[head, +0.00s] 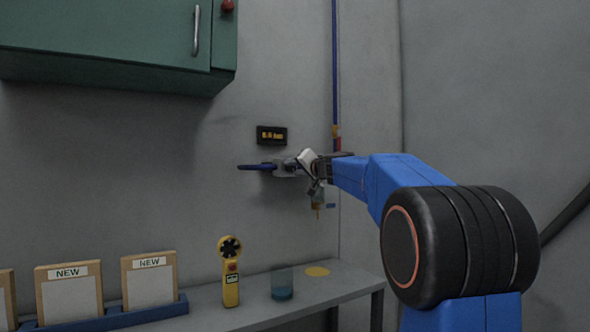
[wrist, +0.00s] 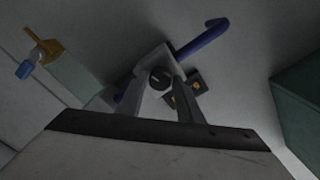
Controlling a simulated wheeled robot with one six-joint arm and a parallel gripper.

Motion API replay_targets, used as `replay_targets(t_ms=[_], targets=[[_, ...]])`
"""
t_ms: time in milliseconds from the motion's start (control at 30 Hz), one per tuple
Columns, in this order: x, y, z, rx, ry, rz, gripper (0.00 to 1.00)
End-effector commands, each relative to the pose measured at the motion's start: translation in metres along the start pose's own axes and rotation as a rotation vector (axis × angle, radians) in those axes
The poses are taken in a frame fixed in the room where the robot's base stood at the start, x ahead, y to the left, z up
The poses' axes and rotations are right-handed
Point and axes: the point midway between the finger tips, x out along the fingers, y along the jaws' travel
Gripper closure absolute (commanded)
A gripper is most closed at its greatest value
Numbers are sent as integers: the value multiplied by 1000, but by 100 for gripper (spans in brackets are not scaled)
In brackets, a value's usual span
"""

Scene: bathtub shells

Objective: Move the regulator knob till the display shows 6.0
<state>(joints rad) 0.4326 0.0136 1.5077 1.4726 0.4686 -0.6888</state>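The regulator is fixed to the back wall on a blue pipe (head: 257,167), left of my arm's end in the head view. My gripper (head: 303,163) is at the regulator and hides part of it. In the wrist view, the dark round knob (wrist: 158,79) lies between the two fingers of my gripper (wrist: 162,86), which stand apart. I cannot tell whether they touch it. The black display (head: 271,136) is on the wall just above the regulator. Its yellow digits are too blurred to read surely. In the wrist view, a finger partly covers the display (wrist: 200,82).
A yellow valve (wrist: 44,49) shows at left in the wrist view. Below is a grey shelf (head: 345,284) with a yellow meter (head: 231,273), a glass (head: 282,284) and framed NEW cards (head: 69,296). A green cabinet (head: 110,40) hangs upper left.

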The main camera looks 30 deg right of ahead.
Motion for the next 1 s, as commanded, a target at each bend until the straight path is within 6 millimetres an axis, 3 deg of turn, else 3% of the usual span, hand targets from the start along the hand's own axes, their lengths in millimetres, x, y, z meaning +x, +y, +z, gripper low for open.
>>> replay_targets(t_ms=[33, 100, 300, 700, 1000], targets=[[0, 0, 0, 0, 0, 0, 80], [0, 0, 0, 0, 0, 0, 95], [0, 0, 0, 24, 0, 0, 95], [0, 1, 0, 252, -1, 0, 95], [0, 1, 0, 263, -1, 0, 95]])
